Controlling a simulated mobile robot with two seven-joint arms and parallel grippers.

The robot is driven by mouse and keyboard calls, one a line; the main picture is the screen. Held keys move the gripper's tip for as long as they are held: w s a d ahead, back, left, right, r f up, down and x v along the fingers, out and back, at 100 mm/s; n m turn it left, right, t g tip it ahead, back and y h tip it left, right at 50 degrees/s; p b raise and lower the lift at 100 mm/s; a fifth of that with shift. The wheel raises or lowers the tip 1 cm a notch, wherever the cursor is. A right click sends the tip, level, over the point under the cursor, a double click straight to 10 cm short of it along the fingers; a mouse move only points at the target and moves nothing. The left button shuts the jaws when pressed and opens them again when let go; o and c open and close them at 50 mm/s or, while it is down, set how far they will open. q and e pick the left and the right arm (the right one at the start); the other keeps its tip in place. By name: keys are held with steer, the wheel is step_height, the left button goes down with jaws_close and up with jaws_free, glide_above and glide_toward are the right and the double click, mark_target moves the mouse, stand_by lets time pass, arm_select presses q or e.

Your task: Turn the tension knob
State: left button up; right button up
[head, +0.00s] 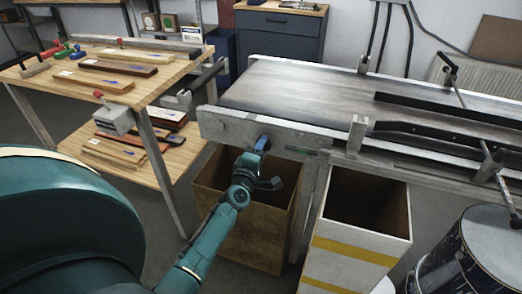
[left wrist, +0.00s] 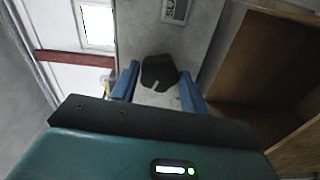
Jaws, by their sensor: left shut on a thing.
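The tension knob (left wrist: 159,70) is a dark, lobed knob with a short pale mark on its lower edge, on the grey metal end of the conveyor (head: 225,127). My left gripper (head: 262,143) is at that end plate, above a brown bin. In the left wrist view its blue fingers (left wrist: 158,88) stand on either side of the knob, shut on it. In the head view the gripper largely hides the knob. My right gripper is not in view.
An open brown bin (head: 217,210) stands below my left gripper, and a white bin with yellow stripes (head: 345,258) stands beside it. A wooden table (head: 35,74) with several coloured boards is at left. A dark blue drum (head: 455,265) stands at lower right.

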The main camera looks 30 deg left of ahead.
arm_select(q)
steer(key=o, duration=1)
steer(key=shift+s, duration=0.1)
steer(key=v, duration=1.3)
steer(key=shift+d, duration=0.1)
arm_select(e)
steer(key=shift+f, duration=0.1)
arm_select(q)
steer(key=s+d+f+m+g+h+p, duration=0.1)
steer(key=s+d+m+g+h+p, duration=0.1)
steer(key=s+d+m, duration=0.2)
steer(key=s+d+f+m+g+h+p, duration=0.1)
steer(key=s+d+m+g+h+p, duration=0.1)
steer(key=d+m, duration=0.5)
steer(key=s+d+f+m+g+h+p, duration=0.2)
steer(key=s+d+m, duration=0.4)
steer(key=m, duration=0.5)
steer(key=shift+s+d+f+m+g+h, duration=0.1)
steer(key=shift+s+d+m+g+h, duration=0.1)
steer(key=shift+s+m+g+h, duration=0.35)
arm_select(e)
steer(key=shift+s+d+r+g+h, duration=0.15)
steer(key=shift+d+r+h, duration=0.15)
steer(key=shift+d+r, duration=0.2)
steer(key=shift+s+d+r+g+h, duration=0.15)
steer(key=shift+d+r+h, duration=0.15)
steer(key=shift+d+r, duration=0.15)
